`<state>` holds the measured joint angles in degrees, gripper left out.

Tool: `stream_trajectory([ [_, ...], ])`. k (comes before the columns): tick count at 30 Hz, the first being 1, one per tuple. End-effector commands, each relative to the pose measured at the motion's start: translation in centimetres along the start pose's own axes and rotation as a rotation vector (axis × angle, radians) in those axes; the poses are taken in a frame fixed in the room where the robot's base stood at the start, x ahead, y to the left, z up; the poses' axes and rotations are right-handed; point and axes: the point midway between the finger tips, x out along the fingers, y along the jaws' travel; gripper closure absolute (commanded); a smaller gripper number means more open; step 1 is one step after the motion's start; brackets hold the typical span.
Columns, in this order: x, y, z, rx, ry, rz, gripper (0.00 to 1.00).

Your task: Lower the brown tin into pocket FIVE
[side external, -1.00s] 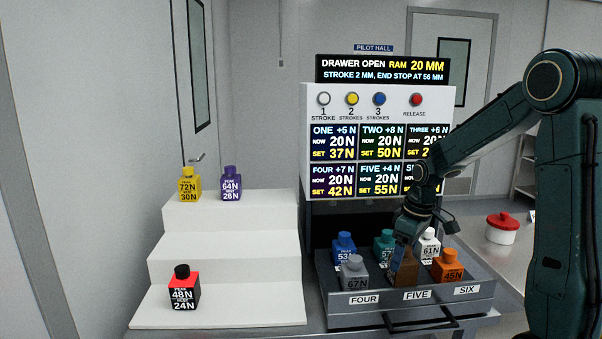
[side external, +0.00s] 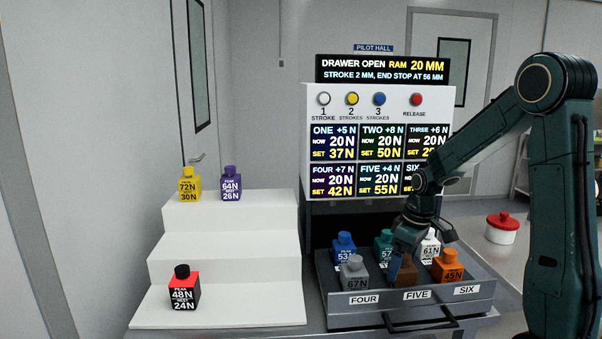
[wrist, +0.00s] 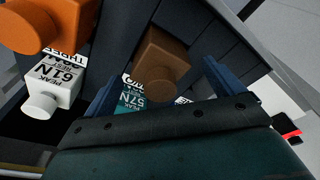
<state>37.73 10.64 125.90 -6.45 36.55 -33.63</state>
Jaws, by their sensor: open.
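The brown tin (side external: 408,274) stands in the front middle pocket of the open drawer, above the label FIVE (side external: 416,295). Its lower part is hidden by the drawer front. In the wrist view the brown tin (wrist: 165,62) lies between the two blue fingers of my gripper (wrist: 160,82). A gap shows on both sides, so the fingers are open around it. In the side view my gripper (side external: 403,258) is just over the tin and hides part of it.
In the drawer (side external: 340,318), a grey tin (side external: 354,272) is left of the brown one and an orange tin (side external: 447,266) right. Blue (side external: 343,247), teal (side external: 382,244) and white (side external: 430,247) tins stand behind. White steps (side external: 225,305) hold three more tins.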

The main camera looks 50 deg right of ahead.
Motion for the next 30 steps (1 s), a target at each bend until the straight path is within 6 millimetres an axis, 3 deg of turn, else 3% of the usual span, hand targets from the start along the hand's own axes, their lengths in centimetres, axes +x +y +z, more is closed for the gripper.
stream_trajectory([
  [11,-1.7,0.1,-0.1,0.0,0.004,0.002,0.07],
  [30,-11.0,0.1,-0.1,0.001,0.003,0.001,0.07],
])
